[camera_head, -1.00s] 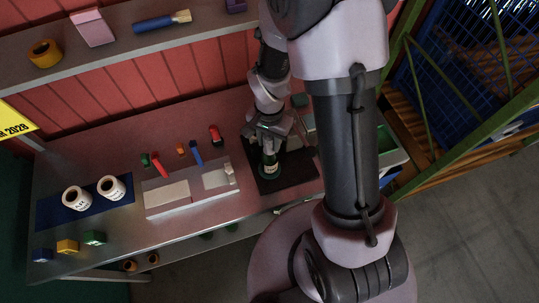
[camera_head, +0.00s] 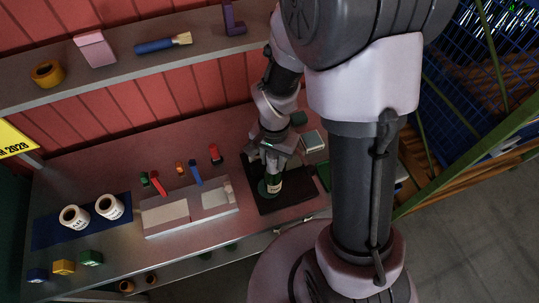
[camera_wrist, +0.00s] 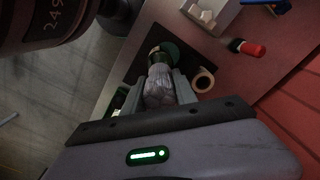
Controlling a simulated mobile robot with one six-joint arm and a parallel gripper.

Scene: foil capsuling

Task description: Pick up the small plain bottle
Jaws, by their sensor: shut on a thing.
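A dark green bottle (camera_head: 270,187) with a pale label stands upright, or nearly so, over the black mat (camera_head: 296,198) on the bench. I cannot tell whether its base touches the mat. My gripper (camera_head: 268,158) is above it, with its fingers around the bottle's neck. In the wrist view, my gripper (camera_wrist: 159,92) is shut on the bottle's grey, crinkled neck (camera_wrist: 158,86). The green body (camera_wrist: 166,50) shows beyond the fingers. The fingers hide part of the neck.
Left of the mat is a pale block fixture (camera_head: 188,210), with small coloured tools (camera_head: 196,172) behind it. Two white rolls (camera_head: 75,217) stand on a blue mat (camera_head: 50,232). A shelf (camera_head: 130,72) runs above the bench. A small grey box (camera_head: 312,141) sits behind the mat.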

